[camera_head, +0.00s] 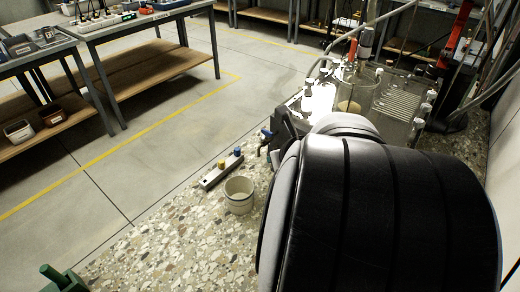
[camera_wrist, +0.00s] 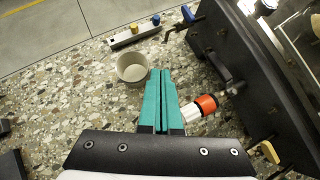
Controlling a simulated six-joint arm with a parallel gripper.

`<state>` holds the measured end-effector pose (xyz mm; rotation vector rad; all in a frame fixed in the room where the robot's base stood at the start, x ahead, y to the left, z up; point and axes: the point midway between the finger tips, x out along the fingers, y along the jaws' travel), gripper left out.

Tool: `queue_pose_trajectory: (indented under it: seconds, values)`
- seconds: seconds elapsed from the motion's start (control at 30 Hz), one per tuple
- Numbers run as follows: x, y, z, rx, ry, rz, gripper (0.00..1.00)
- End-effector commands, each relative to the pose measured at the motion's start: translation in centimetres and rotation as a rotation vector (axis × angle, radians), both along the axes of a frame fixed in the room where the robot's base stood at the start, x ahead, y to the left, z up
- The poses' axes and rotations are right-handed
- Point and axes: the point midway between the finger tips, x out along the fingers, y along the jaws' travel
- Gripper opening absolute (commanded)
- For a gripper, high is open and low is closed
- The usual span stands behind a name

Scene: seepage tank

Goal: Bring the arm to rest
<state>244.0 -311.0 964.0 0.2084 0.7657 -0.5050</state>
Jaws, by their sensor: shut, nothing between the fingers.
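My gripper (camera_wrist: 163,75) shows in the wrist view with its two teal fingers pressed together and nothing between them. It hangs over the speckled terrazzo bench top (camera_wrist: 75,85), and its tips lie just right of a small pale cup (camera_wrist: 132,67) in that picture. In the head view my large black arm covers the middle right, and the gripper is hidden behind it. The cup also stands upright on the bench in the head view (camera_head: 239,195). A dark panel (camera_wrist: 245,70) with an orange and white fitting (camera_wrist: 205,105) is close to the right of the fingers.
A grey strip with a yellow and a blue knob (camera_head: 222,170) lies behind the cup. A glass tank with tubing (camera_head: 385,95) stands at the back right. A blue-handled tap (camera_wrist: 187,16) juts from the panel. The bench's front left is mostly clear, except a green object (camera_head: 62,278).

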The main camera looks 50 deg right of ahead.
Motion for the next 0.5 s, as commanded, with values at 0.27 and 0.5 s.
queue_pose_trajectory:
  seconds: [0.27, 0.5]
  values:
    - [-0.2, 2.2, 2.2, 0.002, 0.0, -0.001, 0.0]
    - [-0.1, 2.3, 2.1, -0.002, 0.004, 0.009, 0.0]
